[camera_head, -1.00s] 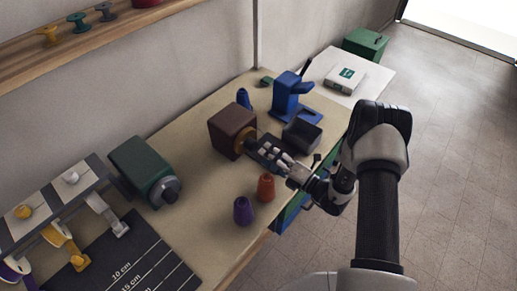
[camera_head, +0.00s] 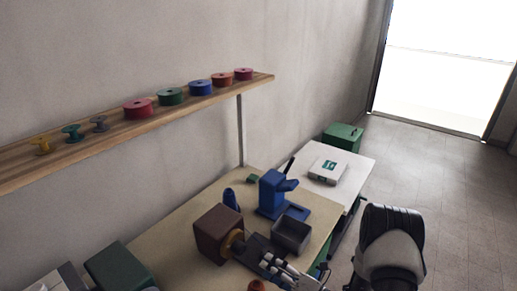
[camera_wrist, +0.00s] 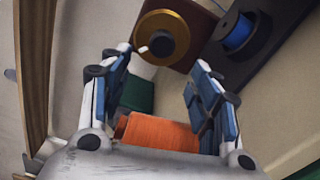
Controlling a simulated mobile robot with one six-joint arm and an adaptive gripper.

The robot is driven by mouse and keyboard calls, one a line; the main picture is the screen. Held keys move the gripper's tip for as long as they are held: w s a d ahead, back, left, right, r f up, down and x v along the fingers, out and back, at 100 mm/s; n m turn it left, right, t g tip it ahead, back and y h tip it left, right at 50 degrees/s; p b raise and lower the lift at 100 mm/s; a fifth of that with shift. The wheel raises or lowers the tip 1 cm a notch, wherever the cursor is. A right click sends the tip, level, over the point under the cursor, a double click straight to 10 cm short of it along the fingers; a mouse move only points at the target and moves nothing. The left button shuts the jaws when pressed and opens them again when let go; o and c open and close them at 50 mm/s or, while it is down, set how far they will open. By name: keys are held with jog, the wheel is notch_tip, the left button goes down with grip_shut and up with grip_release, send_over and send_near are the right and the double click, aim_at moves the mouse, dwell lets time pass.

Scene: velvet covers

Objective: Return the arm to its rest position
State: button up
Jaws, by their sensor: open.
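My gripper (camera_head: 262,258) is low over the workbench in the head view, with its fingers towards the brown box (camera_head: 213,238) and its brass ring (camera_head: 233,243). In the wrist view my gripper (camera_wrist: 162,78) has its two fingers spread apart, with nothing held between the tips. The brass ring (camera_wrist: 162,38) on the brown box lies beyond the fingertips.
A dark open tray (camera_head: 291,236) and a blue press (camera_head: 275,196) stand close beyond the gripper. A green machine (camera_head: 118,267) is at lower left. A wall shelf (camera_head: 200,103) holds several spools.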

jog(key=s+a+r+n+g+y, duration=0.1)
jog(key=s+a+r+n+g, duration=0.1)
jog(key=a+r+n+g, duration=0.25)
jog(key=s+a+r+n+g+y, duration=0.1)
jog(key=s+r+n+g, duration=0.2)
jog(key=r+n, duration=0.4)
jog(key=s+a+r+n+g+h, duration=0.1)
jog(key=s+r+n+g+h, duration=0.35)
jog(key=s+r+n, duration=0.55)
jog(key=s+d+r+n+t+h, duration=0.3)
jog(key=s+d+n+h, duration=0.3)
jog(key=n, duration=0.3)
jog(key=s+d+r+n+t+h, duration=0.3)
jog(key=s+d+n+h, duration=0.3)
jog(key=d+n, duration=0.2)
jog(key=shift+d+r+n, duration=0.2)
jog(key=shift+d+n, duration=0.2)
jog(key=shift+n, duration=0.75)
